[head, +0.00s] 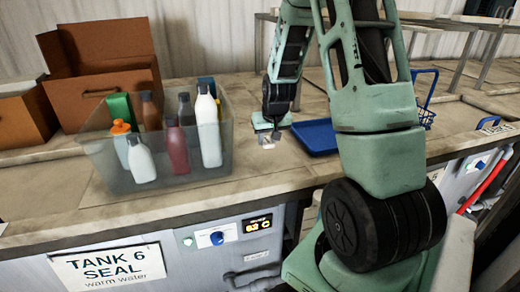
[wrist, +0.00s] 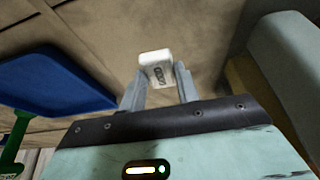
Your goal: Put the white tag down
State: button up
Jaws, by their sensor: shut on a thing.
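The white tag (wrist: 157,69) is a small white block with dark marks on its face. In the wrist view it sits between the two fingertips of my gripper (wrist: 158,82), which is shut on it. In the head view my gripper (head: 267,136) points down close above the counter, between the clear bin and the blue tray. The tag is too small in the head view to tell whether it touches the counter.
A clear bin (head: 100,160) of bottles stands left of my gripper. Brown boxes (head: 110,55) stand at back left. Bare counter (head: 255,180) lies in front.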

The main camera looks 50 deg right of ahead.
aim_at(269, 148)
jog(key=shift+f+p, duration=0.8)
jog(key=shift+f, duration=2.05)
jog(key=shift+f, duration=0.15)
jog(key=o, duration=1)
jog(key=shift+c, duration=0.2)
